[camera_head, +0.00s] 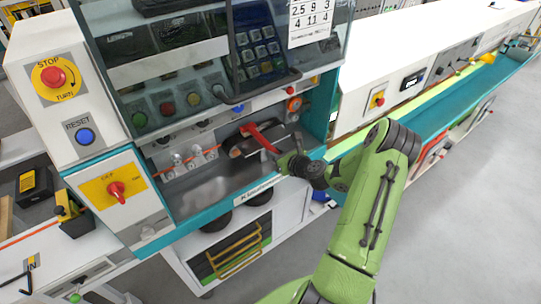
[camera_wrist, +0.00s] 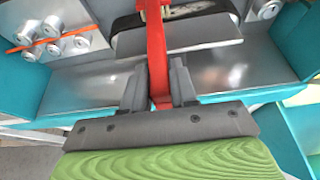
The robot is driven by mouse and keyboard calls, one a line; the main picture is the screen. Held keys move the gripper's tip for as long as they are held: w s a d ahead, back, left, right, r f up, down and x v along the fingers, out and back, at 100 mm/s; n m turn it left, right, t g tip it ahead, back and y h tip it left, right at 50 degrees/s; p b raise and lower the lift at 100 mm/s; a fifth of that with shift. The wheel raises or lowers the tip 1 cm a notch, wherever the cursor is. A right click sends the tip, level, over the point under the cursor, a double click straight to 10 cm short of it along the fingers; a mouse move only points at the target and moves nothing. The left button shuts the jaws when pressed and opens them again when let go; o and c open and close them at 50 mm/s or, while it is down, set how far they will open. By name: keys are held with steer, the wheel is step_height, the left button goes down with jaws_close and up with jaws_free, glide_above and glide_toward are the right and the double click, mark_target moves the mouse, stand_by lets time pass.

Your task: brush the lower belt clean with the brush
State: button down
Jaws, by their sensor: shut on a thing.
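My gripper (camera_head: 287,158) reaches into the machine's lower bay and is shut on the red handle of the brush (camera_head: 262,138). In the wrist view the two dark fingers of my gripper (camera_wrist: 159,88) pinch the brush handle (camera_wrist: 157,48) from both sides. The brush handle runs up and away from the fingers. A dark, grey-edged belt unit (camera_wrist: 205,32), which looks like the lower belt, lies behind and beside the handle. It also shows in the head view (camera_head: 236,149). The bristles are hidden, so I cannot tell whether they touch the belt.
Metal rollers with an orange cord (camera_wrist: 58,36) stand left of the belt. A bare metal tray floor (camera_head: 208,192) lies below. A glass guard (camera_head: 190,60) hangs above the bay, and a teal side wall (camera_wrist: 290,40) closes its right side.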

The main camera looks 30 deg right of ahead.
steer(key=shift+d, duration=4.35)
steer(key=a+p, duration=0.2)
steer(key=a, duration=1)
steer(key=shift+f, duration=0.15)
steer(key=shift+s, duration=0.1)
